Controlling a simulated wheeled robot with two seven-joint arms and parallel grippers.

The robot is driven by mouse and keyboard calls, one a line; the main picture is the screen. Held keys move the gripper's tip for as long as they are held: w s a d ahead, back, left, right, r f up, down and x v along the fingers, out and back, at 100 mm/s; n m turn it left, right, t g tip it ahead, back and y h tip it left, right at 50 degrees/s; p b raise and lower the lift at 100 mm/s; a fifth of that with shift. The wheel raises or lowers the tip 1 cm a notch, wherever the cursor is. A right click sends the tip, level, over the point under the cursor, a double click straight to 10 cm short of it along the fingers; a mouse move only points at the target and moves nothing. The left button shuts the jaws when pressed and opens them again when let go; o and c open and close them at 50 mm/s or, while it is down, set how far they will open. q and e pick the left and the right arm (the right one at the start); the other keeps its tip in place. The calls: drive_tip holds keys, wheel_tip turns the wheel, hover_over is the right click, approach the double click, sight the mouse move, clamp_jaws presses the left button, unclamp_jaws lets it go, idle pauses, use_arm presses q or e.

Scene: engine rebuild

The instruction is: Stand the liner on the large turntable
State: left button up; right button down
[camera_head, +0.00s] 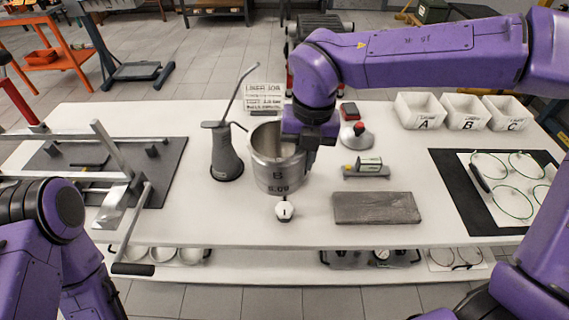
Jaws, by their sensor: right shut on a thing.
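The liner (276,172), a grey metal cylinder marked "B" and "8.09", is upright near the middle of the white table. My right gripper (303,150) reaches down from above and is shut on the right side of the liner's rim; its fingertips are partly hidden. I cannot tell whether the liner touches what is under it. I cannot make out the large turntable; the liner hides the surface beneath and behind it. My left arm shows at the lower left, but its gripper is out of view.
A grey oil can (226,152) stands close left of the liner. A grey slab (376,208) and a small level-like block (366,169) lie right. Bins A (421,124), B and C stand back right. A metal frame (130,190) occupies the left.

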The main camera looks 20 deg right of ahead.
drive_tip(key=m, duration=0.3)
drive_tip(key=s+r+m, duration=0.1)
drive_tip(key=m, duration=0.1)
drive_tip(key=shift+s+a, duration=0.1)
drive_tip(key=shift+a, duration=0.15)
drive_tip(key=shift+m, duration=0.4)
drive_tip(key=w+d+f+p, duration=0.1)
drive_tip(key=w+f+p, duration=0.1)
drive_tip(key=w+f, duration=0.2)
drive_tip(key=w+d+f+p, duration=0.2)
drive_tip(key=w+f, duration=0.2)
drive_tip(key=w, duration=0.1)
drive_tip(key=w+d+f+p, duration=0.1)
drive_tip(key=w+f+p, duration=0.2)
drive_tip(key=w+f, duration=0.1)
drive_tip(key=shift+w+d+f, duration=0.2)
drive_tip(key=shift+f, duration=0.25)
drive_tip(key=shift+f, duration=0.15)
